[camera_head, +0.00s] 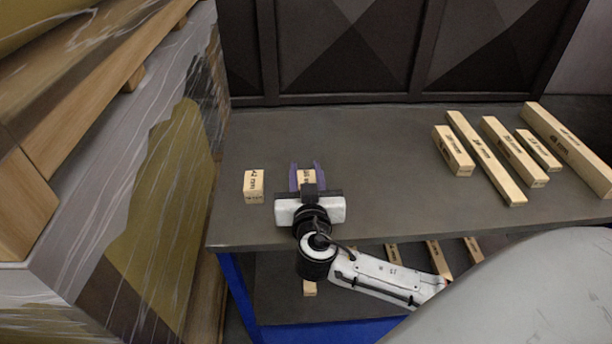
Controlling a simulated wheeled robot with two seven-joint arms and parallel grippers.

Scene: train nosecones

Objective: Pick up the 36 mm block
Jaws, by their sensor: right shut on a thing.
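My right gripper (307,168) reaches in from the lower right over the left part of the grey table. Its two purple fingers are shut on a small wooden block (306,178), one finger on each side. The block's printed label is partly covered by the gripper, and I cannot read it for certain. I cannot tell whether the block touches the table top or is lifted. A second small wooden block (253,186), marked 42 mm, stands apart to the left of the gripper. My left gripper is not in view.
Several longer wooden blocks lie at the right of the table top (370,150), among them a long bar (485,158). The table's middle is clear. More blocks lie on the lower shelf (350,307). Wrapped goods (165,190) stand close on the left. A dark panelled wall (350,45) is behind.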

